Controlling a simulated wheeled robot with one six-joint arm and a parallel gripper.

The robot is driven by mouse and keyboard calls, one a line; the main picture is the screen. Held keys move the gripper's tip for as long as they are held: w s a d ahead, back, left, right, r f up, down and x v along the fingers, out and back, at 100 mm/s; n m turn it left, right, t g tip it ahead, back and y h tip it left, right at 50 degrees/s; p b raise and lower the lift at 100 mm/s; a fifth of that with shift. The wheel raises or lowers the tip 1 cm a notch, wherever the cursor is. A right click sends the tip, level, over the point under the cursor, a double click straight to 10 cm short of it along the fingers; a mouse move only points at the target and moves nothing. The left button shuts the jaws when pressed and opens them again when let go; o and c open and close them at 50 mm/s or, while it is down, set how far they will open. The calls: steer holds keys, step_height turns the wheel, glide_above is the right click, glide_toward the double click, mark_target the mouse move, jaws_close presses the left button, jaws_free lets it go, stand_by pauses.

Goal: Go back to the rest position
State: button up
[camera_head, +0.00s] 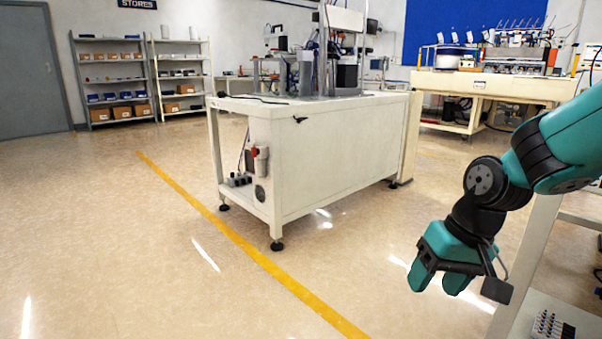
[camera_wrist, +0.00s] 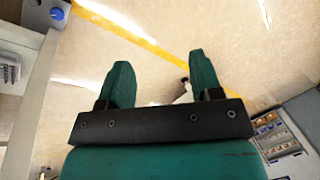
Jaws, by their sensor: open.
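My gripper (camera_head: 437,283) hangs at the right of the head view, fingers pointing down over open floor. It is teal and black, at the end of my teal arm. In the wrist view my gripper (camera_wrist: 160,82) shows two teal fingers spread apart with floor between them. Nothing is held between them. A small dark and pale shape shows just left of the right finger; I cannot tell what it is.
A white machine bench (camera_head: 340,150) stands mid-room on black feet. A grey-white bench frame (camera_head: 528,262) with a tray of small parts (camera_head: 552,325) is close at the lower right. A yellow line (camera_head: 245,245) crosses the floor. Shelves (camera_head: 112,80) stand far left. The left floor is clear.

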steer(key=s+a+r+n+g+y, duration=0.1)
steer(key=s+a+r+n, duration=0.25)
steer(key=s, duration=0.45)
steer(key=s+a+r+n, duration=0.3)
steer(key=s+a+r, duration=0.1)
steer(key=s, duration=0.5)
step_height(320, 180, up, 38)
steer(key=p, duration=3.8)
steer(key=shift+a+f+p, duration=0.25)
steer(key=shift+p, duration=0.05)
steer(key=shift+c, duration=0.4)
